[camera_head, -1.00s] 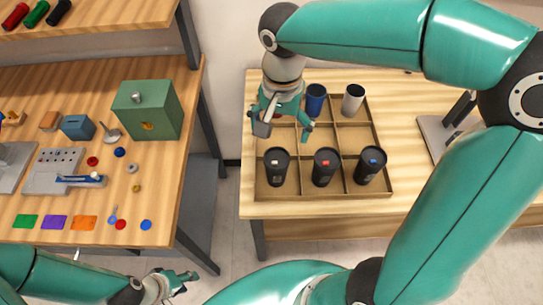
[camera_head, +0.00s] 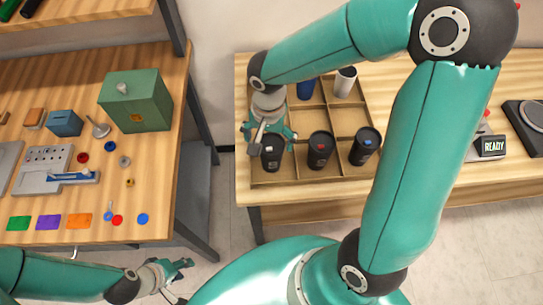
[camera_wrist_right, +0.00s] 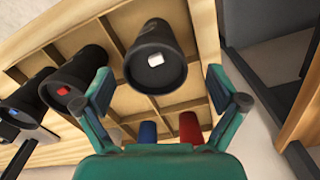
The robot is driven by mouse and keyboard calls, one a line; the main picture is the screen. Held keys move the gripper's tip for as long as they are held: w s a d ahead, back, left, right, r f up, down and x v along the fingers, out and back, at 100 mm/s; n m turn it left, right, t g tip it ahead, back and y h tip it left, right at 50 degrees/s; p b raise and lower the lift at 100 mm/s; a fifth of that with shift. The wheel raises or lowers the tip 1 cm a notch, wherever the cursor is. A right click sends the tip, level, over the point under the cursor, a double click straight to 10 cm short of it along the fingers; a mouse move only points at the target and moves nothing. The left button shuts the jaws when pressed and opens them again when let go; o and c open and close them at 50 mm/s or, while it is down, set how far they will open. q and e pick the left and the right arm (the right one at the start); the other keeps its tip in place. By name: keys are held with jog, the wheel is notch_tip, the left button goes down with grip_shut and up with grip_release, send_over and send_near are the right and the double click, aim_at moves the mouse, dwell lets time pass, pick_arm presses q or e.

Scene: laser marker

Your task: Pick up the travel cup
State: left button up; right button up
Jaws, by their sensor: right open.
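Three black travel cups stand upright in the front row of a wooden divided tray (camera_head: 300,178). One has a white mark on its lid (camera_head: 271,157), one a red mark (camera_head: 320,150), one a blue mark (camera_head: 364,147). My right gripper (camera_head: 271,140) is open at the white-marked cup, front left. In the right wrist view this cup (camera_wrist_right: 153,62) lies ahead, between the spread fingers (camera_wrist_right: 160,92), with gaps showing on both sides. My left gripper (camera_head: 178,278) is open and empty, low at the left, away from the cups.
A blue cup (camera_head: 305,89) and a white cup (camera_head: 345,82) stand in the tray's back row. A red cup (camera_wrist_right: 190,127) shows in the right wrist view. The left table holds a green box (camera_head: 135,103) and small parts. A READY display (camera_head: 493,146) stands at right.

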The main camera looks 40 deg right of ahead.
aim_at(271, 146)
jog(key=f, duration=0.3)
jog(key=shift+s+d+f+p, duration=0.1)
jog(key=shift+d+f+p, duration=0.25)
jog(key=shift+f, duration=0.6)
jog(key=c, duration=0.7)
